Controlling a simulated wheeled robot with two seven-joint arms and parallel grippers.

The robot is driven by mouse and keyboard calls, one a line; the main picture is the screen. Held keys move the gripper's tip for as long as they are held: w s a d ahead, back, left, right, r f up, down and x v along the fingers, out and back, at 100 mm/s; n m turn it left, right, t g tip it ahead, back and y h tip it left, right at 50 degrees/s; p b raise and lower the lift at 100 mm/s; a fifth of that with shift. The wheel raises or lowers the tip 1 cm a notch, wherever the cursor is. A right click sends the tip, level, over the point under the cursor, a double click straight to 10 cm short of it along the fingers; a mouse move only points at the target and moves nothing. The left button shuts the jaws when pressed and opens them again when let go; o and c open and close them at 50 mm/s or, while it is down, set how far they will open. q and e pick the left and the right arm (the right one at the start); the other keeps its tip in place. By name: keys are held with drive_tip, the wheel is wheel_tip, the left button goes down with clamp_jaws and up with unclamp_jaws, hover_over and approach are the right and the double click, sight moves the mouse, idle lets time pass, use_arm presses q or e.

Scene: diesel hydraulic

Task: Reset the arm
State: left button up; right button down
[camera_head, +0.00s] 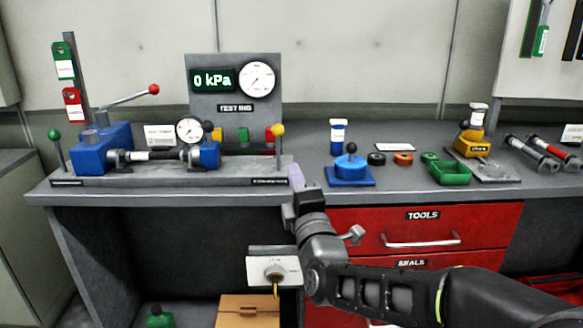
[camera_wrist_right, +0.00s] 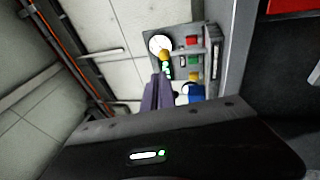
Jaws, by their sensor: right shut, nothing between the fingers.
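My right gripper (camera_head: 297,178) is in front of the bench's front edge, just right of the test rig's base plate. Its arm comes in from the lower right. Its purple fingers are together with nothing between them, and they also show in the right wrist view (camera_wrist_right: 157,92). The yellow-knobbed lever (camera_head: 278,131) on the rig stands just behind and left of the fingertips, apart from them as far as I can tell. My left gripper is in neither view.
The test rig (camera_head: 170,180) carries a blue pump with a red-knobbed lever (camera_head: 153,90). A blue round fixture (camera_head: 350,170), seal rings and a green tray (camera_head: 450,172) stand to the right. Red drawers (camera_head: 470,220) and a white panel with a knob (camera_head: 274,270) are below the bench top.

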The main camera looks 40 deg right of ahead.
idle(0.7)
drive_tip(key=w+a+f+m+g+y, duration=0.1)
drive_tip(key=a+f+m+g+y, duration=0.35)
drive_tip(key=f, duration=0.75)
drive_tip(key=w+a+f+m+g+y, duration=0.15)
drive_tip(key=a+f+m, duration=0.45)
drive_tip(key=f, duration=0.6)
drive_tip(key=a+f+m+g+y, duration=0.35)
drive_tip(key=a+f, duration=0.25)
drive_tip(key=f, duration=0.6)
drive_tip(key=s+a+f+m+g+y, duration=0.15)
drive_tip(key=s+a+f+g, duration=0.25)
drive_tip(key=s+a+f, duration=0.6)
drive_tip(key=s+a+f+g+y, duration=0.2)
drive_tip(key=s+a+f+g, duration=0.3)
drive_tip(key=s+a+f, duration=0.55)
drive_tip(key=s+d+r+p, duration=0.2)
drive_tip(key=s+r+p, duration=0.1)
drive_tip(key=r+p, duration=1)
drive_tip(key=p, duration=0.3)
drive_tip(key=shift+r, duration=0.15)
